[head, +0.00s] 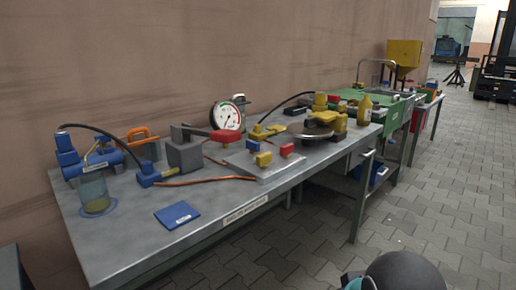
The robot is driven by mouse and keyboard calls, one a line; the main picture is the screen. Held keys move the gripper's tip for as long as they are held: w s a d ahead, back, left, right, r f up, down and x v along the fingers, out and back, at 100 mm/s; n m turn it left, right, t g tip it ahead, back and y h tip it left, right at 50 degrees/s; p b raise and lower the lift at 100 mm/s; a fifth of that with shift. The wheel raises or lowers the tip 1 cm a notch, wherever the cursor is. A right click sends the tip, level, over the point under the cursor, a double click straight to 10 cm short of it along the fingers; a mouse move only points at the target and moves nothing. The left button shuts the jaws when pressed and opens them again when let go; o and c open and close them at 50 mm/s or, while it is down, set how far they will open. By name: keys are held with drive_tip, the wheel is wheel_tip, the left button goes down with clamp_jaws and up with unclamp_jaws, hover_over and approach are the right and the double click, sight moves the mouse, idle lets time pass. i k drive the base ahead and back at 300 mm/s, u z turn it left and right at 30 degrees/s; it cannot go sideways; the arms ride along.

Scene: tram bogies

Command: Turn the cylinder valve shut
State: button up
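I see no gas cylinder that I can make out, and I cannot tell which part here is the cylinder valve. A blue fitting (75,160) with a black hose stands at the left end of the grey bench. The hose runs to a small blue block (150,176) with a yellow end. A grey block (185,152) stands beside it, with a red part (224,136) to its right. A round white dial gauge (227,116) stands behind the red part. My gripper is not in view; a dark rounded part of my arm shows at the bottom edge.
The grey bench (130,236) runs along the wall. A clear cup (94,195) and a blue plate (177,215) lie near its front left. A pale plate (262,170) carries red and yellow blocks. A green bench (393,113) stands beyond. The paved floor (430,190) at right is clear.

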sight(254, 147)
drive_tip(key=z, duration=0.95)
drive_tip(key=i, duration=0.75)
drive_tip(key=u, duration=0.4)
